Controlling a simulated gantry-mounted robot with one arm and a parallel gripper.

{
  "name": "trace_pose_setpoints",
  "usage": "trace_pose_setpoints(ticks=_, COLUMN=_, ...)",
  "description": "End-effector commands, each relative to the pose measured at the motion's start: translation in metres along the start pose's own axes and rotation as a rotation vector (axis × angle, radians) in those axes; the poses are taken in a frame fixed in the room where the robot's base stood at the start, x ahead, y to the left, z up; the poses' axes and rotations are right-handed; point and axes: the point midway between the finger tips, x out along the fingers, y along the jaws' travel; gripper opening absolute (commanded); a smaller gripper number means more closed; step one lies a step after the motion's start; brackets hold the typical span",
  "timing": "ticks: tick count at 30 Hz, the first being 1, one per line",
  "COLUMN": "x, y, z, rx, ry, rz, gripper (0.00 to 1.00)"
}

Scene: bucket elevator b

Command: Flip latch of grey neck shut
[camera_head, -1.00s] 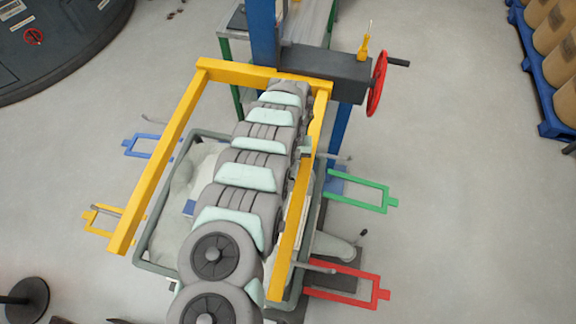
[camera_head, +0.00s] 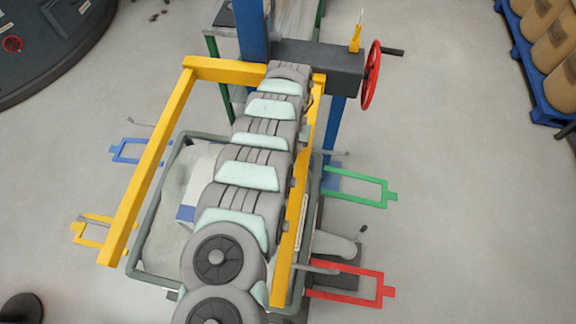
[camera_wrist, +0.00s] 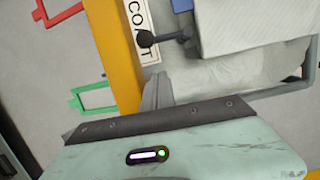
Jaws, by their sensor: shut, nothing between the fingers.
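A grey neck (camera_head: 335,247) lies right of the yellow frame in the head view, between the green and red brackets. A small black knob (camera_head: 363,228) stands by its outer end; the latch's position is too small to tell. The wrist view shows a dark lever with a round knob (camera_wrist: 146,38) beside the yellow bar; I cannot tell whether this is that latch. My gripper (camera_wrist: 165,120) shows in the wrist view as a pale green body with a dark edge, below and apart from this lever. It is shut and empty. My arm hides its tip in the head view.
A yellow frame (camera_head: 142,165) surrounds my arm above a grey-rimmed tray (camera_head: 150,205). Green (camera_head: 385,190), red (camera_head: 378,290) and blue (camera_head: 118,152) brackets stick out around it. A red handwheel (camera_head: 371,75) is at the upper right.

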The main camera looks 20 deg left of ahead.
Motion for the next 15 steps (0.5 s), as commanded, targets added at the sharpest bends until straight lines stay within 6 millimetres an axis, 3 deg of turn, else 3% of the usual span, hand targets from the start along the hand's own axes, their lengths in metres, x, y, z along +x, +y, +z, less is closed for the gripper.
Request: trace_pose_setpoints(ticks=15, x=-0.086, y=-0.003, z=-0.003, rx=0.0, ry=0.003, rz=-0.002, gripper=0.0)
